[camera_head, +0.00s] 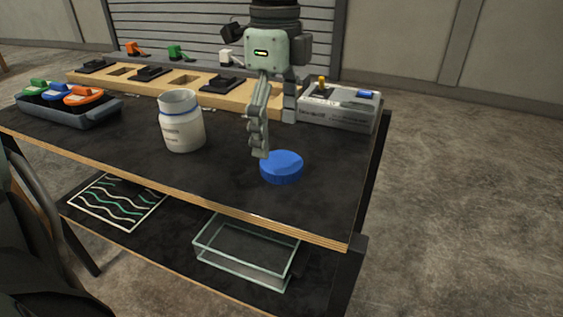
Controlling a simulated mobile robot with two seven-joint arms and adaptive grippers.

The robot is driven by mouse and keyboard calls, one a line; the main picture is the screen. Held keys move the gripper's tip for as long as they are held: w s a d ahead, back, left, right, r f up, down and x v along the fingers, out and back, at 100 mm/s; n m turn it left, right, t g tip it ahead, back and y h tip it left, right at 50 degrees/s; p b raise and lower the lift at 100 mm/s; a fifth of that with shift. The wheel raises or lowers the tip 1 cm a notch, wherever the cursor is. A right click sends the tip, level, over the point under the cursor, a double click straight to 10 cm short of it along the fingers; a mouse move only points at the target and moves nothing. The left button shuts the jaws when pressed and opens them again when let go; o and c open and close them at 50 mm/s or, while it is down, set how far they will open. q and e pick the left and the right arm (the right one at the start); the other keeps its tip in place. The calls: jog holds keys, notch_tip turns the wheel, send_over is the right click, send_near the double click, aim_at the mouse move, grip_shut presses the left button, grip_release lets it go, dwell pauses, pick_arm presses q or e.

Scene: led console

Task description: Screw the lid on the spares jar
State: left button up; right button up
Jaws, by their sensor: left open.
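The spares jar (183,128) is a white, labelled jar standing upright on the dark tabletop, with no lid on its mouth and a blue band below the rim. The blue lid (281,169) lies flat on the table to the right of the jar, near the front edge. My left gripper (274,137) points down just behind the lid, open and empty. One fingertip is close to the lid's back-left edge; I cannot tell whether it touches. My right gripper is not in view.
A grey tray (100,119) with coloured pieces stands at the left. A wooden rack (183,88) with black holders runs along the back. A grey console box (338,113) stands at the back right. The tabletop between jar and lid is clear.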

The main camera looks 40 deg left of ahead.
aim_at(282, 161)
pick_arm(q)
jog(key=shift+d+f, duration=0.1)
jog(key=shift+f, duration=0.2)
jog(key=f, duration=0.3)
jog(key=shift+w+d+f, duration=0.2)
jog(key=shift+d+f, duration=0.05)
jog(key=shift+f, duration=0.55)
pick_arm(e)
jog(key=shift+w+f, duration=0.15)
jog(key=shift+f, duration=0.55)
pick_arm(q)
jog(key=shift+c, duration=0.4)
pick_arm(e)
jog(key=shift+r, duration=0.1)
pick_arm(q)
jog(key=c, duration=0.7)
